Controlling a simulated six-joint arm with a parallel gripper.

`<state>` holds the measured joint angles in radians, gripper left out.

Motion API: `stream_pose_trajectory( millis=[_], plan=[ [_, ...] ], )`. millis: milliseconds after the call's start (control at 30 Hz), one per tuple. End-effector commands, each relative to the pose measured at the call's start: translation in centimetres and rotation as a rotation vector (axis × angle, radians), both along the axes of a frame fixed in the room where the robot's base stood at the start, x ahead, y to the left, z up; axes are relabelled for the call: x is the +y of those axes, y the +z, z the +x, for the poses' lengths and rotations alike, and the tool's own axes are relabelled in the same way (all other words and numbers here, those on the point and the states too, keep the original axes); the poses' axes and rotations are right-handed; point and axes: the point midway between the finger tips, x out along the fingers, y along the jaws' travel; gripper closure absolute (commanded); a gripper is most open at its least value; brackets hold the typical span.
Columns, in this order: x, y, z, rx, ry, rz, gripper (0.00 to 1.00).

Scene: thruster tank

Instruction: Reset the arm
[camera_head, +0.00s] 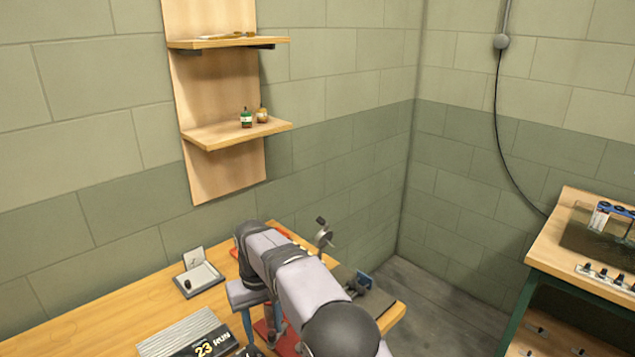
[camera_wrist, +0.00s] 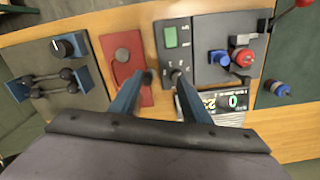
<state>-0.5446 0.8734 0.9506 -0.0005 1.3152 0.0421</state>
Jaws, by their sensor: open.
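My gripper (camera_wrist: 163,75) is open and empty in the wrist view, its two blue fingers apart over the bench. My arm hides part of the bench there.
A display unit (camera_head: 190,340) reading 23 and a small tray (camera_head: 199,279) lie left of my arm. Wall shelves (camera_head: 215,138) hold a green bottle (camera_head: 246,118). A grey panel (camera_wrist: 222,75) carries blue and red parts. A tank bench (camera_head: 560,240) stands right, across open floor.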

Motion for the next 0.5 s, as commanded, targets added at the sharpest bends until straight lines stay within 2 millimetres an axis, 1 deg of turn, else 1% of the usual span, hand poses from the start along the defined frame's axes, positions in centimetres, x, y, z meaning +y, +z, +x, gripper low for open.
stream_pose_trajectory(
  millis=[33,167,200,267,300,367,400,467,500],
  plan=[
    [-1.8,0.5,-0.1,0.001,-0.026,0.000,0.57],
    [-6.5,1.3,-0.9,-0.001,-0.091,0.001,0.57],
    [-7.9,1.5,-1.4,-0.002,-0.112,0.000,0.57],
    [-10.1,1.6,-2.3,-0.002,-0.142,0.000,0.57],
    [-11.5,1.7,-2.9,-0.003,-0.162,0.001,0.57],
    [-13.5,1.8,-4.1,-0.003,-0.192,0.001,0.57],
    [-14.9,1.7,-5.0,-0.002,-0.213,0.001,0.57],
    [-16.8,1.7,-6.5,-0.002,-0.243,0.001,0.57],
    [-18.1,1.5,-7.6,-0.002,-0.264,0.001,0.57]
  ],
)
